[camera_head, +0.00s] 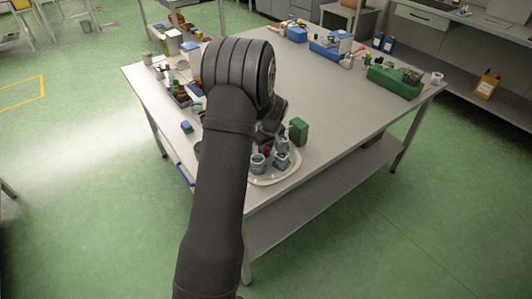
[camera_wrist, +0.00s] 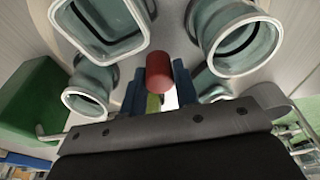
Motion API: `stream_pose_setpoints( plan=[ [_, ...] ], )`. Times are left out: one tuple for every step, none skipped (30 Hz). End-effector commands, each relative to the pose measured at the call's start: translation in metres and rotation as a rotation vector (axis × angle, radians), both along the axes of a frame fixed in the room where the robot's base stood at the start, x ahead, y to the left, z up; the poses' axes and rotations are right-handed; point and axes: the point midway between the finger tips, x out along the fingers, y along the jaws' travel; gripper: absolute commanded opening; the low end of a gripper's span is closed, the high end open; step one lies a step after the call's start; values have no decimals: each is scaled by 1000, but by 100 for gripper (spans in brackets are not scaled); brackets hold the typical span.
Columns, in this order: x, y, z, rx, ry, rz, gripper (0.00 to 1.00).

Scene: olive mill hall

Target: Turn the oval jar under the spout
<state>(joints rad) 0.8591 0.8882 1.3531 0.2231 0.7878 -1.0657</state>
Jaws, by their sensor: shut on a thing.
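Several blue-green glass jars stand on a round pale tray (camera_head: 275,180), close around my gripper. In the wrist view, a jar with a squarish mouth (camera_wrist: 100,58) is at upper left, a smaller round-mouthed jar (camera_wrist: 84,97) at left, and a jar with a rounded mouth (camera_wrist: 205,15) at upper right. Another jar (camera_wrist: 207,86) is partly hidden behind that one. I cannot tell which is the oval jar, and I cannot make out a spout. My gripper (camera_wrist: 158,88) has its blue fingers either side of a red cylinder (camera_wrist: 158,70) and appears shut on it.
A green box (camera_head: 299,131) stands just behind the tray. Small items and a blue block (camera_head: 187,127) lie left of my arm. A green crate (camera_head: 395,81) sits at the table's far right. The table's middle right (camera_head: 335,100) is clear.

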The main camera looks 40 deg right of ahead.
Motion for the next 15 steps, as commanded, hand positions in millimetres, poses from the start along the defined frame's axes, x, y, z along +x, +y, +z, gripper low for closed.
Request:
stream_pose_setpoints(
  plan=[
    [0, 6, -2, 12, 6, 5, 11],
    [0, 6, -2, 12, 6, 5, 11],
    [0, 6, -2, 12, 6, 5, 11],
    [0, 6, -2, 12, 6, 5, 11],
    [0, 6, -2, 13, 6, 5, 11],
    [0, 6, -2, 13, 6, 5, 11],
    [0, 6, -2, 13, 6, 5, 32],
    [0, 6, -2, 13, 6, 5, 38],
    [0, 5, -2, 12, 6, 5, 40],
    [0, 5, -2, 11, 5, 4, 40],
    [0, 4, -2, 10, 5, 4, 40],
    [0, 4, -2, 9, 4, 4, 40],
    [0, 4, -2, 8, 3, 4, 40],
    [0, 3, -1, 7, 3, 4, 40],
    [0, 3, -1, 7, 3, 4, 40]
  ],
)
